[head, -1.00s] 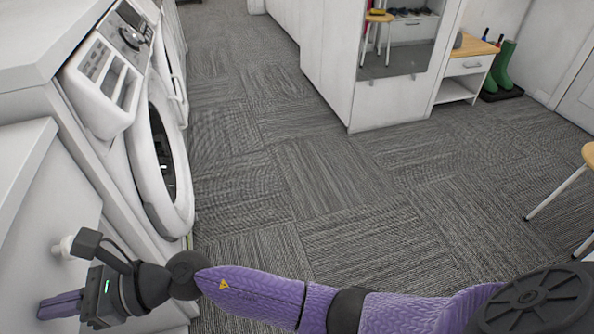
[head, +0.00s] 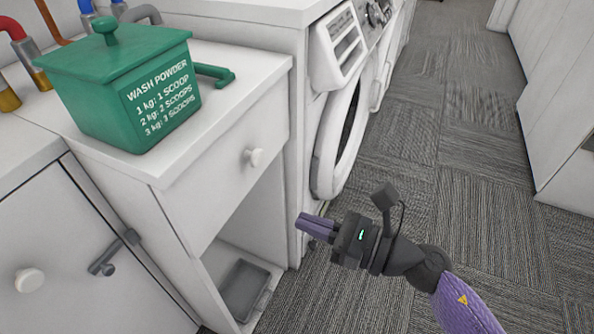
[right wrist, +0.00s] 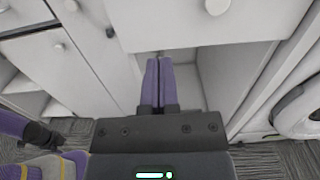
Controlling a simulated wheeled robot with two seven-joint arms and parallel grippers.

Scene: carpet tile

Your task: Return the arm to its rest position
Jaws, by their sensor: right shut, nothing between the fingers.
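My right arm comes in from the lower right of the head view. Its right gripper (head: 301,224) is shut and empty, with its purple fingers together. It is in front of the white cabinet (head: 270,130), near the cabinet's right front edge and below drawer height. In the right wrist view the shut fingers (right wrist: 158,62) point toward the cabinet's open lower compartment. A purple and black part at the left edge of that view appears to be mine. My left gripper is not in the head view.
A green wash powder box (head: 120,90) stands on the cabinet top, with a green scoop handle (head: 215,73) beside it. A grey tray (head: 243,288) lies in the open compartment. A white washing machine (head: 335,150) stands to the right. Carpet floor (head: 460,180) is clear at right.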

